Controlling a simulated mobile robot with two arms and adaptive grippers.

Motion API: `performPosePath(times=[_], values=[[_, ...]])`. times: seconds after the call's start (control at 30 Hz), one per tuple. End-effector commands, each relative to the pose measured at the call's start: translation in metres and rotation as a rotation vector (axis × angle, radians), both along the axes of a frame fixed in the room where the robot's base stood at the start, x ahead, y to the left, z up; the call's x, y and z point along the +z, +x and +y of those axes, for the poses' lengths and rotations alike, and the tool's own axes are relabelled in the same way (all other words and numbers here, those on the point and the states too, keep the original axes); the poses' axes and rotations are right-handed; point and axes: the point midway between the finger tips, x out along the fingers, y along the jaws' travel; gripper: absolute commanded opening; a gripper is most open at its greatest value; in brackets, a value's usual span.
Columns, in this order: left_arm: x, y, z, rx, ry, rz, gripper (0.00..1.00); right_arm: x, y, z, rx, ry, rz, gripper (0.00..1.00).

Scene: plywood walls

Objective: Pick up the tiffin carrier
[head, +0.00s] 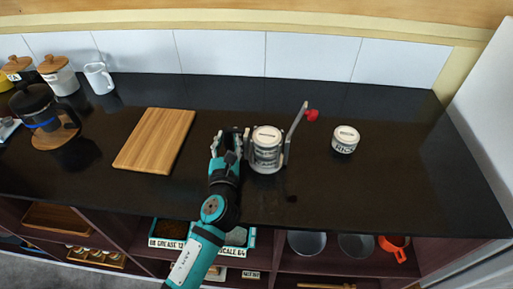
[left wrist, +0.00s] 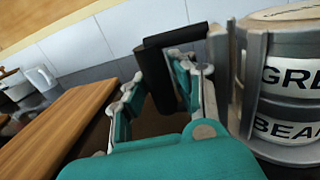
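The tiffin carrier (head: 266,153) stands upright on the dark counter. It is a stack of lettered tins in a grey metal frame, with a pale lid. A lever with a red knob (head: 312,115) sticks up at its right side. My left gripper (head: 229,138) is just left of the carrier, low over the counter. In the left wrist view the carrier (left wrist: 285,100) fills the right edge, and its frame post is close beside the right finger. My right gripper is out of view.
A small lidded jar (head: 345,139) stands right of the carrier. A wooden board (head: 155,140) lies to the left. A coffee press (head: 42,112), lidded canisters (head: 58,75) and a white pitcher (head: 99,78) are far left. The counter's right side is clear. Shelves below hold pans and crates.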

Motion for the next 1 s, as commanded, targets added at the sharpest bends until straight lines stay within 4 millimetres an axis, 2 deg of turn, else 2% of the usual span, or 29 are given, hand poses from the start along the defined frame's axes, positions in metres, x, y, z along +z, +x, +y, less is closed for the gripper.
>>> performPosePath(times=[0.03,0.17,0.83,1.0], values=[[0.0,0.0,0.0,0.0,0.0,0.0,0.17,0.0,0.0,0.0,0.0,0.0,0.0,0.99],[0.0,0.0,0.0,0.0,0.0,0.0,0.0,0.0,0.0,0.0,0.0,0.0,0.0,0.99],[0.003,0.0,0.0,-0.001,-0.004,-0.004,0.0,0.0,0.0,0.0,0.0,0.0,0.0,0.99],[0.015,0.001,0.0,0.0,-0.003,-0.011,0.0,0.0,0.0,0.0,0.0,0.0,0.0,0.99]])
